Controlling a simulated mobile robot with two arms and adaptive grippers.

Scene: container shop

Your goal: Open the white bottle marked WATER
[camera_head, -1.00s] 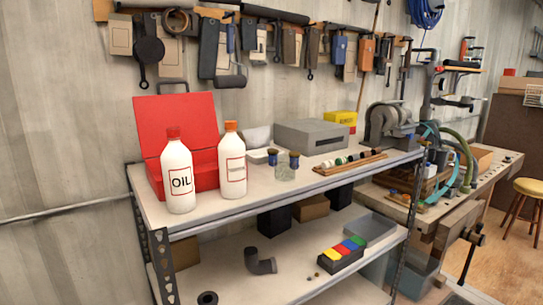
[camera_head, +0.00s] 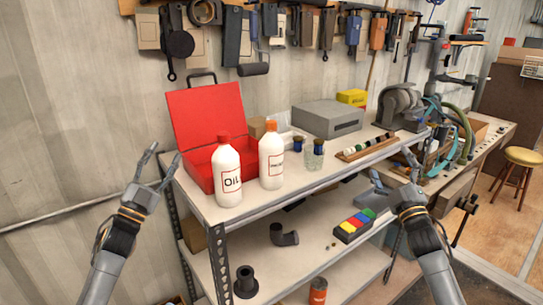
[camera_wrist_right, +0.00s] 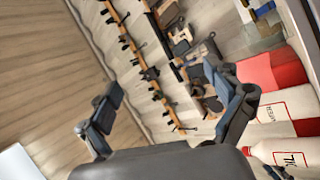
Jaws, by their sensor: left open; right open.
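A white bottle with an orange cap (camera_head: 271,165) stands upright on the top shelf. Its small label is too blurred to read for certain. My left gripper (camera_head: 160,163) is open and empty, left of the bottles near the shelf's left end. My right gripper (camera_head: 392,171) is open and empty, well right of the bottles.
An open red toolbox (camera_head: 205,110) stands behind the bottles. Right of them are small jars (camera_head: 314,153), a grey box (camera_head: 327,119) and a wooden rack (camera_head: 368,147). The top shelf (camera_head: 290,195) is bare along its front edge.

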